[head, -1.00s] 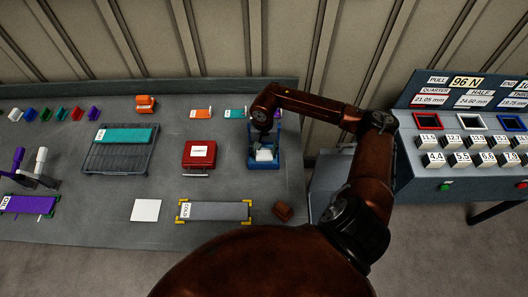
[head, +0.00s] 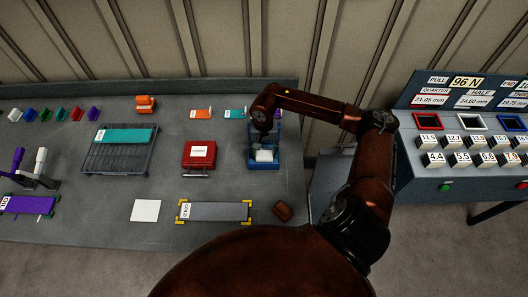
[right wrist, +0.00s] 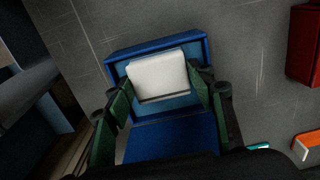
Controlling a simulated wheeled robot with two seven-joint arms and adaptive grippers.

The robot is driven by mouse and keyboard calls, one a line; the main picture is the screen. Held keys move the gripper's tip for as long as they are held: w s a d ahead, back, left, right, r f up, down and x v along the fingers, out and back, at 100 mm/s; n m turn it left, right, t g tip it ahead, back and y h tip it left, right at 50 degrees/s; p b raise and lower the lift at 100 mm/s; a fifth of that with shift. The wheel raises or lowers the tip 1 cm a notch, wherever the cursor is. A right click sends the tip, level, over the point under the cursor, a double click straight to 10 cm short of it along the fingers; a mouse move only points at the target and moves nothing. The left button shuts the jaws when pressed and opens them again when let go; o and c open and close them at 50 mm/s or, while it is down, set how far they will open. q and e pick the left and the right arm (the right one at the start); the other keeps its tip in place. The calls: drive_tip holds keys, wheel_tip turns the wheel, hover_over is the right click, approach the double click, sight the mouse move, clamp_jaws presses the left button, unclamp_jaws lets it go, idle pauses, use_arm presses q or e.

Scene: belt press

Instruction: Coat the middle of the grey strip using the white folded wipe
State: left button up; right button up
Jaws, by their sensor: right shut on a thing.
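The grey strip (head: 220,211) lies flat near the table's front edge, between yellow corner pieces, with a label at its left end. The white folded wipe (head: 264,156) is in a blue tray (head: 264,166) at the right of the table; the wipe also shows in the right wrist view (right wrist: 158,76). My right gripper (head: 264,143) is over the tray. In the right wrist view its green-padded fingers (right wrist: 165,98) are on either side of the wipe and shut on it. The wipe is at the tray; whether it touches the tray bottom I cannot tell. My left gripper is not in view.
A red box (head: 200,154) stands left of the tray. A white square (head: 145,210) lies left of the strip, a brown block (head: 282,211) right of it. A dark rack (head: 120,157) holds a teal strip (head: 128,135). The table between red box and strip is mostly clear.

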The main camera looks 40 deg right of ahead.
sight(264, 154)
drive_tip(key=shift+r+p, duration=0.7)
drive_tip(key=shift+r, duration=1.5)
drive_tip(key=s+a+r+p, duration=0.2)
drive_tip(key=s+a+r, duration=0.1)
drive_tip(key=s+a, duration=0.1)
drive_tip(key=shift+s+a, duration=0.25)
drive_tip(key=shift+s, duration=0.4)
